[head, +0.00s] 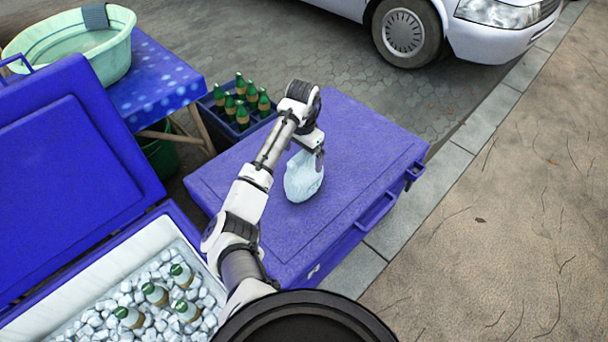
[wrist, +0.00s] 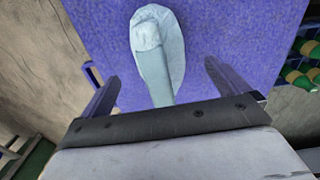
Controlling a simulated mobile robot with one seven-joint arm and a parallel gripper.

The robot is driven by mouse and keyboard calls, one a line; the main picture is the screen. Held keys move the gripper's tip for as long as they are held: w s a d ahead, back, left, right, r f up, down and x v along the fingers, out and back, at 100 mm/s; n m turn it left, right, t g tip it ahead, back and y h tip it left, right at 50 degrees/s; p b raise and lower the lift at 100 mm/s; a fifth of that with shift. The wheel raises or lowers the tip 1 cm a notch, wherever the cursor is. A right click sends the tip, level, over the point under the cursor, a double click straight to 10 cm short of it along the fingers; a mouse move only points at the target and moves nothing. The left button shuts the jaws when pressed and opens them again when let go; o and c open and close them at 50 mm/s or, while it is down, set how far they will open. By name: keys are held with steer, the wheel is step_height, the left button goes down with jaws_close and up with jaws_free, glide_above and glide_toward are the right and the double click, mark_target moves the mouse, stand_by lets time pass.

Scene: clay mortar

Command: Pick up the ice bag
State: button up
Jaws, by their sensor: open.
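In the wrist view my gripper (wrist: 160,80) is open, with one finger on each side of the bag's neck and a gap to both. The gripper partly hides the bag's top in the head view.
An open blue cooler (head: 190,225) with ice and several green bottles stands at lower left. A crate (head: 212,118) of green bottles is behind the closed cooler. A green tub (head: 118,60) sits on a blue table (head: 160,80). A white car (head: 470,40) is at the back.

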steer(key=shift+d+f, duration=0.2)
steer(key=shift+f, duration=1.7)
steer(key=shift+w+r, duration=0.1)
steer(key=c, duration=1.9)
